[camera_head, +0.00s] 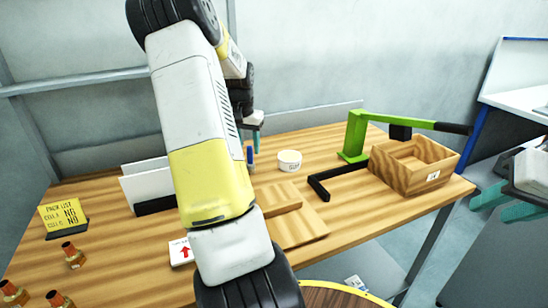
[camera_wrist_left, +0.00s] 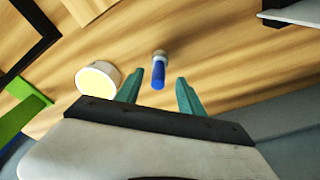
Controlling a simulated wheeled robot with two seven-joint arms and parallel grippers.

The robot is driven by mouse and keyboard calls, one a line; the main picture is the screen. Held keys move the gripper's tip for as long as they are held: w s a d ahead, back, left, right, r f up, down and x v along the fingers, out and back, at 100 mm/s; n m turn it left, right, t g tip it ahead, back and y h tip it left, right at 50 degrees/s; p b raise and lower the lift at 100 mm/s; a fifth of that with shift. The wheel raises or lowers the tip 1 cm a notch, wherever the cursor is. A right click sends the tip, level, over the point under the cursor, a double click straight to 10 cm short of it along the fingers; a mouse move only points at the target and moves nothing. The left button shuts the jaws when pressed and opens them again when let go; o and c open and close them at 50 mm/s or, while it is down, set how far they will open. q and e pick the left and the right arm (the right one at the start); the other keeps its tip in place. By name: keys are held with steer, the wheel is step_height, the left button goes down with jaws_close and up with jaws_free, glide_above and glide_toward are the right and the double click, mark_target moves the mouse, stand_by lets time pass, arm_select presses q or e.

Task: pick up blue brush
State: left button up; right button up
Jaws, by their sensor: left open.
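The blue brush (camera_head: 250,155) is on the wooden table, partly behind my left arm in the head view. In the left wrist view the brush (camera_wrist_left: 158,73) shows its blue handle towards the camera and a pale grey end away from it; it looks upright. My left gripper (camera_head: 256,122) is above and close to the brush. Its teal fingers (camera_wrist_left: 158,92) are apart, with the brush's handle seen between and just beyond the fingertips. It holds nothing. My right gripper (camera_head: 508,203) is at the right edge, its teal fingers apart and empty, away from the table.
A round white tub (camera_head: 289,160) stands close beside the brush. A green stand (camera_head: 355,135), a black angled bar (camera_head: 335,181) and a wooden box (camera_head: 410,183) are to the right. Wooden boards (camera_head: 290,215) lie in front. A wall runs behind the table.

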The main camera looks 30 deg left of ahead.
mark_target(250, 154)
arm_select(q)
steer(key=f, duration=0.2)
steer(key=w+f, duration=0.1)
steer(key=f, duration=0.1)
jaws_close()
steer(key=shift+r, duration=0.1)
